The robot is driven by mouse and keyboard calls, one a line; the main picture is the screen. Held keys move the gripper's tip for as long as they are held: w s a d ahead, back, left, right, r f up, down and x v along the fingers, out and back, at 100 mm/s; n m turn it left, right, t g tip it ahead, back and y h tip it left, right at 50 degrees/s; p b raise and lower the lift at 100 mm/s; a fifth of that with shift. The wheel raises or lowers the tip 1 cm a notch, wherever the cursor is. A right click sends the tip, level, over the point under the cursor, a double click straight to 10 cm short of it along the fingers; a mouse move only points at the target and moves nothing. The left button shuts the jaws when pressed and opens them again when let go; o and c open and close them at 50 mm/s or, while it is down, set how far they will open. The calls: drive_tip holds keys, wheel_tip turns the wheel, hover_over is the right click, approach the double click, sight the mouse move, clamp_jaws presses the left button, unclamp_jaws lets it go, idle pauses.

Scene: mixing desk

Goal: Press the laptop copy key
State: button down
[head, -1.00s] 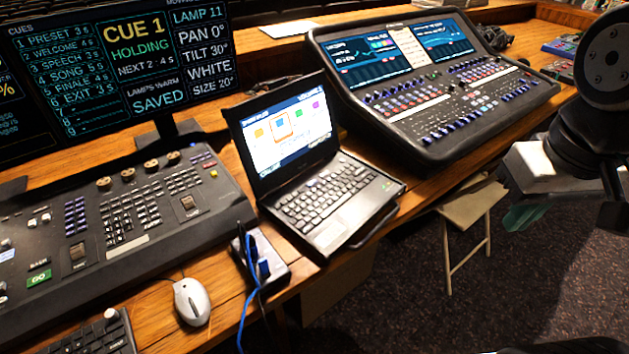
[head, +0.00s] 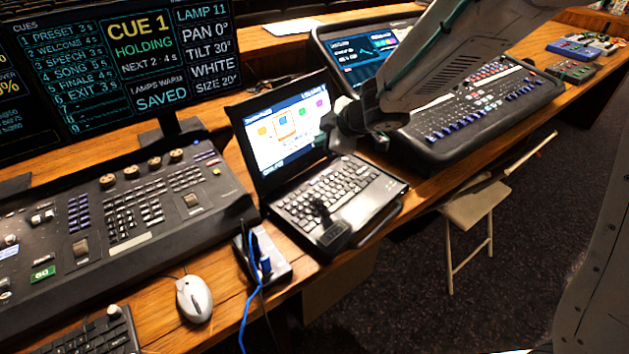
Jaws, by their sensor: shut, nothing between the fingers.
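The open laptop (head: 345,190) stands on the wooden desk, its bright screen (head: 280,130) showing several coloured icons, one of them framed in orange. Its black keyboard faces up in front of the screen. I cannot make out which key is the copy key at this size. My gripper (head: 325,133) is shut and empty. It hangs above the laptop, in front of the right edge of the screen, apart from the keys. A dark patch that looks like its shadow falls on the keyboard's front and the palm rest.
A lighting console (head: 120,215) fills the left of the desk, with a monitor (head: 120,60) behind it. A mixing console (head: 480,110) stands to the right, partly behind my arm.

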sight(315, 181)
drive_tip(key=shift+s+a+f, duration=0.15)
drive_tip(key=shift+a+f, duration=0.15)
drive_tip(key=shift+a, duration=0.15)
drive_tip(key=shift+f, duration=4.4)
drive_tip(key=shift+f, duration=0.1)
drive_tip(key=shift+f, duration=0.3)
drive_tip(key=shift+f, duration=0.3)
drive_tip(key=shift+r, duration=0.7)
